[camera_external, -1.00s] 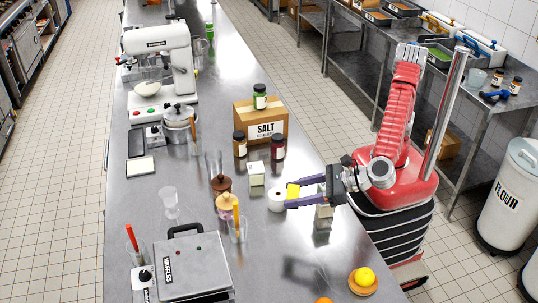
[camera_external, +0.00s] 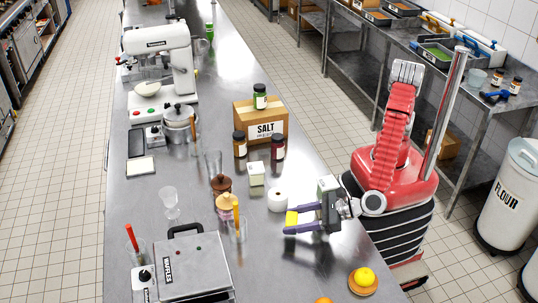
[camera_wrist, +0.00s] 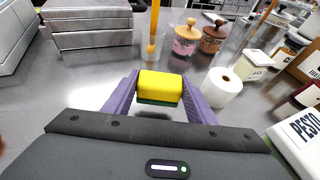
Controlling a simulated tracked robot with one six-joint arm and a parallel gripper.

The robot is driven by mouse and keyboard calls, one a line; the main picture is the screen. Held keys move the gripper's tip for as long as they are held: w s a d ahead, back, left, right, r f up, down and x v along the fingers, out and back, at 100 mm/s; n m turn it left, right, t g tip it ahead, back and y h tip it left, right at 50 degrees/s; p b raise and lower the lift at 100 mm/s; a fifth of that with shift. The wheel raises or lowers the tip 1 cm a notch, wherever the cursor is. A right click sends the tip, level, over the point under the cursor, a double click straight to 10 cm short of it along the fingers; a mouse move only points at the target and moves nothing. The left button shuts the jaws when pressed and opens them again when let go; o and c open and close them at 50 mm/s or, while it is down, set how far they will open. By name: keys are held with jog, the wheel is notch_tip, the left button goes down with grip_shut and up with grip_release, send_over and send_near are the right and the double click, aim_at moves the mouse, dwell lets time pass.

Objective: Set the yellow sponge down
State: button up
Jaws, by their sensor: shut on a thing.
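The yellow sponge (camera_external: 291,218) is between the purple fingers of my gripper (camera_external: 299,221), over the steel counter (camera_external: 262,270). In the wrist view the sponge (camera_wrist: 160,84) has a yellow top and a green underside, and the fingers of my gripper (camera_wrist: 160,92) press on its two ends. It is held level. A dark shadow lies just below it on the counter; whether it touches the counter cannot be told.
A white paper roll (camera_external: 277,200) stands just behind the gripper. A glass with an orange-handled utensil (camera_external: 238,228) and a waffle iron (camera_external: 190,265) are to the left. A PESTO carton (camera_wrist: 299,137) is close on the right.

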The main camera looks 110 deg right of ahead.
jog(key=shift+f, duration=1.95)
jog(key=shift+f, duration=0.1)
jog(key=o, duration=1)
jog(key=shift+o, duration=0.2)
jog(key=shift+s+r, duration=0.15)
jog(key=shift+r, duration=0.05)
jog(key=v, duration=1.1)
jog(key=shift+s+a+r, duration=0.1)
jog(key=shift+s+a, duration=0.05)
jog(key=shift+s, duration=0.15)
